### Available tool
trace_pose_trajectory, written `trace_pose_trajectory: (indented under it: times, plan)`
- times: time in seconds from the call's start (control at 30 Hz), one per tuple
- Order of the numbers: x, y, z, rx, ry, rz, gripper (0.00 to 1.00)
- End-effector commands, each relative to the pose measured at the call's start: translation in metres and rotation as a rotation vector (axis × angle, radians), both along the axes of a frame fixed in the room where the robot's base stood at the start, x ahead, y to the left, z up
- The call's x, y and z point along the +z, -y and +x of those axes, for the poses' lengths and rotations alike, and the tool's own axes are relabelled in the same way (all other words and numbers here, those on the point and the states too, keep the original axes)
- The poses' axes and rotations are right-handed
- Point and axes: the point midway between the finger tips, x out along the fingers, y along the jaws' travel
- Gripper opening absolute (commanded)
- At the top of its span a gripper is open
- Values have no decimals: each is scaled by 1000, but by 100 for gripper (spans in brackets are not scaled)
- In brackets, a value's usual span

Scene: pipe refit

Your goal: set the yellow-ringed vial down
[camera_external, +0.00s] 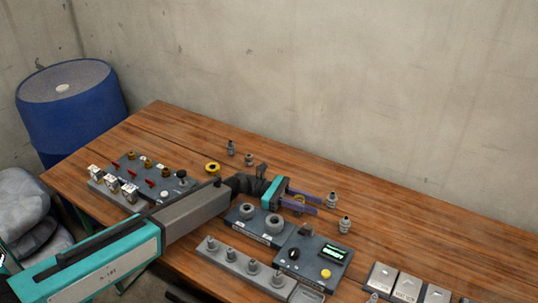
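My gripper (308,203), with purple fingers and a teal body, reaches right over the middle of the table. A small thing with yellow on it, which looks like the yellow-ringed vial (299,200), sits between the fingers. They appear closed on its sides. The fingers hide most of it, and I cannot tell whether its bottom touches the table.
Grey vials or fittings stand right of my gripper (331,199) (345,225) and behind it (231,148) (249,160). A two-ring block (262,226), a display panel (310,260) and a peg rack (245,268) stand in front. The wooden table (430,215) is clear at back right.

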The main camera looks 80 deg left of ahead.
Motion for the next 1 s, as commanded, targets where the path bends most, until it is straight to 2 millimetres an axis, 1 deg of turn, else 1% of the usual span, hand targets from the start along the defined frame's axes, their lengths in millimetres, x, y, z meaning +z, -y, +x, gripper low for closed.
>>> trace_pose_trajectory:
  times: [0.03,0.07,0.37,0.5,0.67,0.93,1.0]
  plan:
    - [0,0,0,0,0,0,39]
    - [0,0,0,0,0,0,44]
    - [1,0,0,0,0,0,44]
    - [4,0,0,0,0,0,44]
    - [2,-8,-10,2,0,0,44]
    - [1,-33,-41,3,-1,-1,44]
    - [13,-31,-40,-1,3,2,44]
